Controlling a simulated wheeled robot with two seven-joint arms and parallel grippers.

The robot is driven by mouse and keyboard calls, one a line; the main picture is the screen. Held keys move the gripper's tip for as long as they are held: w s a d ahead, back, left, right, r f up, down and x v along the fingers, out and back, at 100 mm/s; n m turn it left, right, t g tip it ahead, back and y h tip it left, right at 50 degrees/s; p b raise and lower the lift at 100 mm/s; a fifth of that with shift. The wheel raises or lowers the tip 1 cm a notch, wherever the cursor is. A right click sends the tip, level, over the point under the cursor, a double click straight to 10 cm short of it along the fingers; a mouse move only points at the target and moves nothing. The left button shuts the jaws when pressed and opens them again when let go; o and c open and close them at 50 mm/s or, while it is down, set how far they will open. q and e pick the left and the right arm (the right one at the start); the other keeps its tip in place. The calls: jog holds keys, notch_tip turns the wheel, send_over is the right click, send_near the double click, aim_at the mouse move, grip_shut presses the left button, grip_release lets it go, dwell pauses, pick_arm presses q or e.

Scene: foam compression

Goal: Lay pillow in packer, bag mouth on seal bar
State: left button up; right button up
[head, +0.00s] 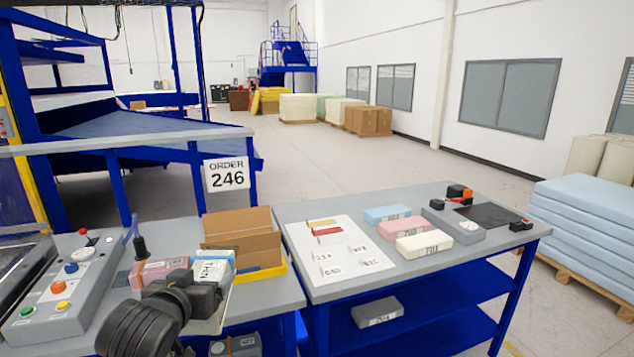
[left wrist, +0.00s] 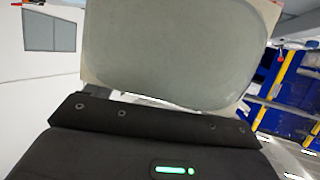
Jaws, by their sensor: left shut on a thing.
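My left gripper (head: 222,292) is over the left worktable, shut on a flat, pale grey-green thing (head: 213,322), probably the pillow. In the head view only its edge shows below the gripper. In the left wrist view this thing (left wrist: 175,45) fills the upper middle, grey with rounded corners and a beige border. My gripper body covers its near edge. I cannot tell where the bag mouth is. No packer or seal bar can be made out for sure. My right gripper is not in view.
A grey control box (head: 65,285) with coloured buttons stands at left. A pink block (head: 150,272) and a light-blue labelled block (head: 216,262) lie close behind my gripper. A cardboard box (head: 240,232) stands right of them. The right table (head: 440,282) carries foam blocks and a white sheet.

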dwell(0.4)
pick_arm(q)
jog(key=s+d+f+m+g+h, duration=0.1)
jog(key=s+d+f+m+h, duration=0.4)
jog(key=s+d+f, duration=0.5)
jog(key=d+f+h, duration=0.1)
jog(key=d+f, duration=0.1)
jog(key=d, duration=0.3)
jog(key=shift+s+f+m+g+h, duration=0.3)
jog(key=shift+s+f, duration=0.05)
jog(key=shift+f, duration=0.05)
